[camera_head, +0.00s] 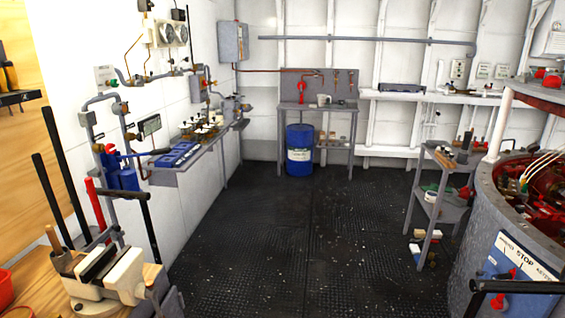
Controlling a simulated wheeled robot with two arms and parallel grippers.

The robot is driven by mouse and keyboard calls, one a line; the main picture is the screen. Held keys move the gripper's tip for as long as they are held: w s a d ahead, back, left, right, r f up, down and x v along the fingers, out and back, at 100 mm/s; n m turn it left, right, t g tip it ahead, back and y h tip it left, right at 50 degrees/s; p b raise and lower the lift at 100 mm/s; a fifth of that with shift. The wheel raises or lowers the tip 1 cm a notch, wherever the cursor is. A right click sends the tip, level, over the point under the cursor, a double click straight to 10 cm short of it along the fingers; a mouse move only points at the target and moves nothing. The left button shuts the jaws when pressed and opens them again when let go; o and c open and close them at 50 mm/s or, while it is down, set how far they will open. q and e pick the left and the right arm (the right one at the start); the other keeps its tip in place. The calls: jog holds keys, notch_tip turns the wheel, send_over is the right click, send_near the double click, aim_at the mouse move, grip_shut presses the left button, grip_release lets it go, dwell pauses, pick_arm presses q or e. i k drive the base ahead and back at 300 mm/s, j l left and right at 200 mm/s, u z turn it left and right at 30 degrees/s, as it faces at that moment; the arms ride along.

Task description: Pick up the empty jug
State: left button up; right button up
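A small white, cup-like vessel (323,100) stands on the workbench against the far wall. It may be the jug, but it is too small to tell for sure or to see whether it is empty. No other thing in view is clearly a jug. I cannot make out either of my grippers in the head view.
A blue drum (299,155) stands below the far workbench (340,109). A narrow shelf (205,146) runs along the left wall. A vise (105,280) is at the front left. A grey shelf stand (447,205) and round machine (497,225) are right. The dark floor (300,235) between is clear.

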aim_at(321, 98)
jog(key=i, duration=7.7)
